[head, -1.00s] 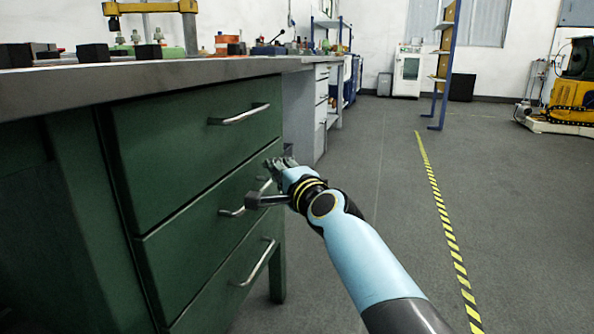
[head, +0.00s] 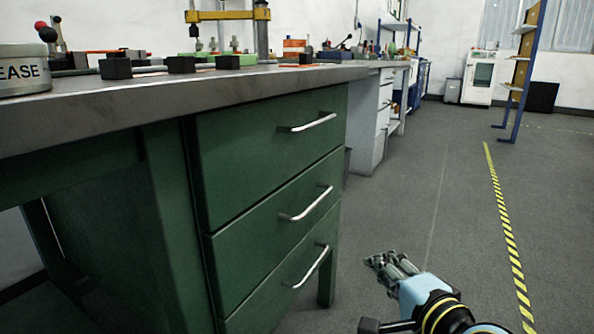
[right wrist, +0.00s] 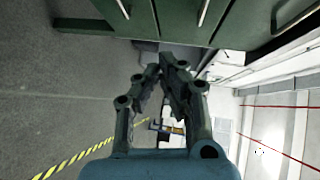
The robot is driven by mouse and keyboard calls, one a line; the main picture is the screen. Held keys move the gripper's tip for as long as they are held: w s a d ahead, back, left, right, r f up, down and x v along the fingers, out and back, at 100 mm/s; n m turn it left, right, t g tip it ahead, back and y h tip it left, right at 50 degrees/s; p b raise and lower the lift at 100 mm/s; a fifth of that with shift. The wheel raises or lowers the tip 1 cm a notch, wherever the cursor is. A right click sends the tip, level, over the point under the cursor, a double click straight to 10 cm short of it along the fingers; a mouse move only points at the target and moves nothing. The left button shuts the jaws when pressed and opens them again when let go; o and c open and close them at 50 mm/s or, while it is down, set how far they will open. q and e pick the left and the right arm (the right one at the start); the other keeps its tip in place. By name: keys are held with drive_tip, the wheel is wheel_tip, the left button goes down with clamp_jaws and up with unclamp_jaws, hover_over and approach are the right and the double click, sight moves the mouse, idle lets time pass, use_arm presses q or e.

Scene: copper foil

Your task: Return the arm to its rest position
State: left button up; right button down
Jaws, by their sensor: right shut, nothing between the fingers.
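My right gripper (head: 378,262) is low at the bottom of the head view, to the right of the green drawer cabinet (head: 262,158) and apart from it, over the grey floor. In the right wrist view its fingers (right wrist: 160,68) come together at the tips, shut with nothing between them. The cabinet's three drawers, with silver handles, all look closed. The cabinet's drawer fronts also show at the top of the right wrist view (right wrist: 180,18). My left gripper is not in view.
The workbench top (head: 120,103) above the drawers holds black blocks, a yellow press frame (head: 228,15) and a tin (head: 22,70). Open floor (head: 420,190) lies to the right, with a yellow-black striped line (head: 507,230). A blue-framed shelf (head: 522,70) stands further back.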

drive_tip(key=s+f+n+g, duration=0.4)
drive_tip(key=s+f+n, duration=0.25)
drive_tip(key=s, duration=0.65)
drive_tip(key=s+d+f+n+g+h, duration=0.2)
drive_tip(key=s+d+n+g, duration=0.25)
drive_tip(key=s, duration=0.45)
drive_tip(key=s+d+f+n+g+h, duration=0.25)
drive_tip(key=s+d+n+g, duration=0.2)
drive_tip(key=s, duration=0.55)
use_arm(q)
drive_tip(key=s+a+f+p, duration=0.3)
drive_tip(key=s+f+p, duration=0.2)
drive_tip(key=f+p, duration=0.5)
use_arm(e)
drive_tip(key=s+d+f+p, duration=0.2)
drive_tip(key=s+f, duration=0.3)
drive_tip(key=f, duration=0.3)
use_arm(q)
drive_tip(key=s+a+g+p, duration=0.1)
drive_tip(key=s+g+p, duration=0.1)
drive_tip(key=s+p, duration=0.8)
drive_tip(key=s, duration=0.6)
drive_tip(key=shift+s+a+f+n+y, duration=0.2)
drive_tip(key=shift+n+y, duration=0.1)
use_arm(e)
drive_tip(key=s+d+f+g, duration=0.1)
drive_tip(key=s+f+g, duration=0.1)
drive_tip(key=s, duration=1.4)
drive_tip(key=shift+d+f, duration=0.25)
drive_tip(key=shift+d, duration=0.15)
